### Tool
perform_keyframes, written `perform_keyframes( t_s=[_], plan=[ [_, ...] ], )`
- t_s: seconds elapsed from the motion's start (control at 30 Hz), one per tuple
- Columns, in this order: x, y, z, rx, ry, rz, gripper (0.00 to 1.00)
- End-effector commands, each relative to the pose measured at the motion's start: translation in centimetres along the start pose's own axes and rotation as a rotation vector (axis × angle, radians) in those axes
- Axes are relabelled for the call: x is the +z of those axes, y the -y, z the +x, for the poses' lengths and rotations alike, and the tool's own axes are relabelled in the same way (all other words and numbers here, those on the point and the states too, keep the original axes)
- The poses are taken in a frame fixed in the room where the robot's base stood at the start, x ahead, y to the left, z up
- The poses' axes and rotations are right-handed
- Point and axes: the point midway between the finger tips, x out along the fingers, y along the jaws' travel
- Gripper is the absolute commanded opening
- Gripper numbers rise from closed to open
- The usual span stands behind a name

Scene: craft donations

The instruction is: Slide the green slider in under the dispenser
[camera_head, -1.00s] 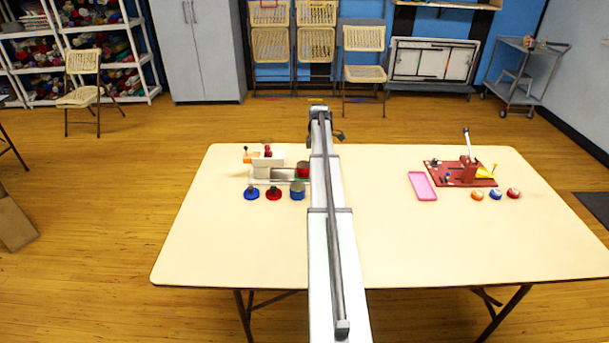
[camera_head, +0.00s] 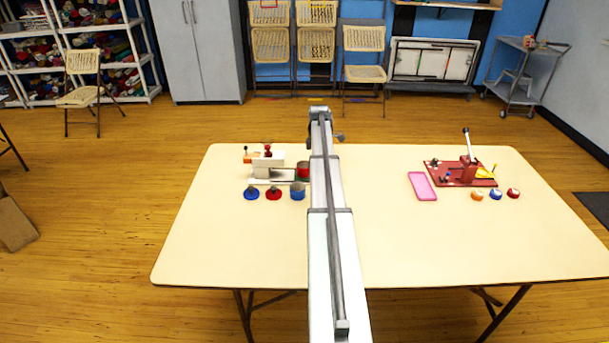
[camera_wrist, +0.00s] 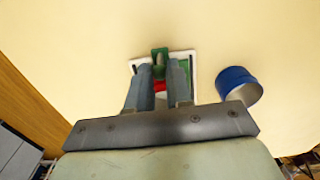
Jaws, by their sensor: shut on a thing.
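The white dispenser (camera_head: 268,163), with a red knob on top, stands at the left back of the table. Its pale base (camera_head: 268,181) runs right, partly hidden behind my arm. A red cup (camera_head: 303,170) is at the right part of the base. The green slider (camera_wrist: 160,54) shows in the wrist view over the white base (camera_wrist: 197,66), with a grey post and something red near it. My gripper (camera_wrist: 159,70) is shut on the green slider, with a finger on each side. The exact contact is partly hidden by the fingers.
A blue cup (camera_head: 297,193) stands close in front of the base, and also right of my fingers in the wrist view (camera_wrist: 237,86). A blue lid (camera_head: 251,194) and a red lid (camera_head: 273,194) lie left of it. A pink tray (camera_head: 422,186) and a red device (camera_head: 466,172) are right.

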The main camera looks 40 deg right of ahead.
Motion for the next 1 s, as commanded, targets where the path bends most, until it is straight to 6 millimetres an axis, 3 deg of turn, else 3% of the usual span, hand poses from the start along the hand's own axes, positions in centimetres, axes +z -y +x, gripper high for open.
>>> perform_keyframes(
  t_s=[1.0],
  plan=[
    [-5.2,0.0,0.0,0.0,-0.001,-0.001,0.0]
  ],
)
